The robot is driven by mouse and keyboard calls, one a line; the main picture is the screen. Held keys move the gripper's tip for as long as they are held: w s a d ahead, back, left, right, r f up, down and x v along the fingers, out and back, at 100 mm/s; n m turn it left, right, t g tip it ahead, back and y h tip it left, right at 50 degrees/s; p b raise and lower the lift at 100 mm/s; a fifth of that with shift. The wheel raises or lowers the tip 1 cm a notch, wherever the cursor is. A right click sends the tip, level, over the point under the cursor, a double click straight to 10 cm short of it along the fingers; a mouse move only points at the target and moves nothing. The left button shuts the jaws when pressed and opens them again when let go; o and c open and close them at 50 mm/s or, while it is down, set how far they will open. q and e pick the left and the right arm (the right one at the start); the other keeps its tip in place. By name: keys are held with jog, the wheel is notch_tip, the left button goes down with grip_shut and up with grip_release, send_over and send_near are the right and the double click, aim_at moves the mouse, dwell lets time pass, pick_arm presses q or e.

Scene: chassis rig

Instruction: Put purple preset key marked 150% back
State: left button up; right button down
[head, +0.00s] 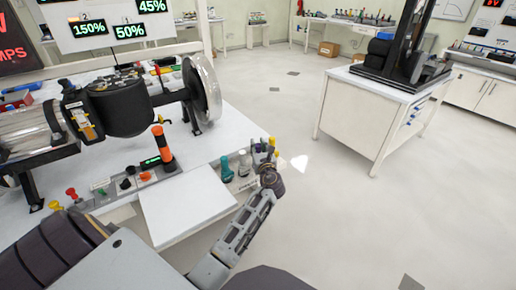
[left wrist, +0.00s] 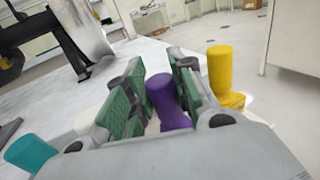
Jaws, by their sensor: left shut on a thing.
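The purple key (left wrist: 170,102) is a rounded peg between the green pads of my left gripper (left wrist: 155,100) in the left wrist view. Its lower end is hidden, so I cannot tell whether it sits in a slot. In the head view my left gripper (head: 268,172) is at the right end of the white bench, over the row of keys, and covers most of the purple key. A yellow key (left wrist: 225,75) stands just right of the gripper, and a teal key (left wrist: 32,147) lies to its left. My right gripper is not in view.
In the head view a teal key (head: 226,170) and a pale key (head: 244,164) stand beside the gripper. A white panel (head: 187,203), an orange-black handle (head: 163,147) and a large motor rig (head: 120,100) are to the left.

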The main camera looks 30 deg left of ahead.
pick_arm(q)
jog(key=shift+f, duration=0.1)
dwell(0.3)
jog(key=o, duration=1)
